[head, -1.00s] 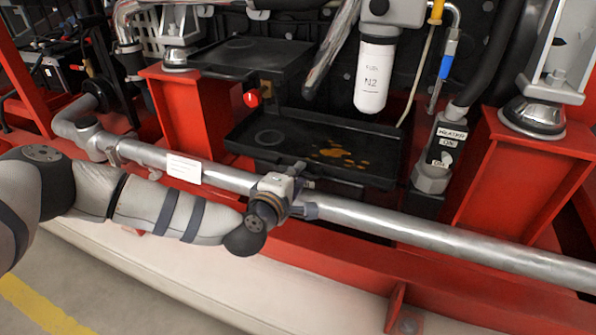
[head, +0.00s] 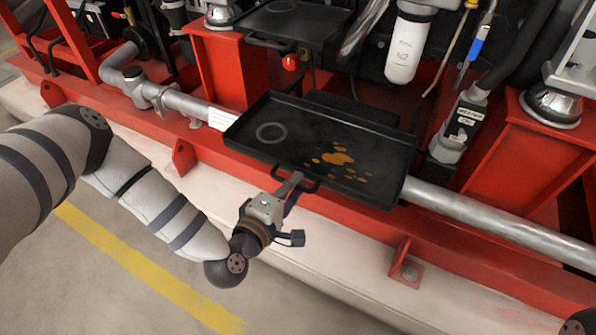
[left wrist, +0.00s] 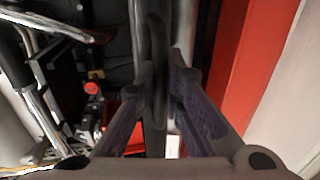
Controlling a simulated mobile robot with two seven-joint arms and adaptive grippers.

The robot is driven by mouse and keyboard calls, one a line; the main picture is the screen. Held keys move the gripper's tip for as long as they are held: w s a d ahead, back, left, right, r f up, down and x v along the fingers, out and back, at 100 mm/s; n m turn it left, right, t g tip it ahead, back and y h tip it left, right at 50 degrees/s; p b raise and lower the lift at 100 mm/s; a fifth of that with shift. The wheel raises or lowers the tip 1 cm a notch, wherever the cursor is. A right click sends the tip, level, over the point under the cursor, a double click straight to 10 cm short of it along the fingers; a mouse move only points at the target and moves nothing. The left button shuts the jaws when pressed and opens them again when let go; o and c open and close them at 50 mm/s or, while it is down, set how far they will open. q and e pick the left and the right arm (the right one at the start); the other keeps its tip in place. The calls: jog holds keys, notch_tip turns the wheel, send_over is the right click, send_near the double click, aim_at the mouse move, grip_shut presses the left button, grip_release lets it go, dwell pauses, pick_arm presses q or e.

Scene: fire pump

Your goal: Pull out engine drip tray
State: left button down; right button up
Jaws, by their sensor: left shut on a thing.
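The engine drip tray (head: 372,186) is a black, shallow rectangular tray with orange-brown oil spots and a ring mark on its floor. In the head view it sticks out over the silver pipe and the red frame. My left gripper (head: 296,182) is at the tray's front edge, shut on its handle (head: 312,184). In the left wrist view the fingers (left wrist: 160,95) close around the dark handle bar (left wrist: 157,60). The back of the tray lies near the dark recess under the engine. My right gripper is not in view.
The silver pipe (head: 470,208) runs across the front of the red frame (head: 340,215). A second black tray (head: 295,22) sits higher up at the back. A white filter (head: 405,48) hangs behind the drip tray. The floor (head: 90,285) in front is clear.

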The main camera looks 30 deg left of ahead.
pick_arm(q)
jog(key=c, duration=2)
grip_release()
jog(key=shift+o, duration=0.2)
jog(key=v, duration=1.2)
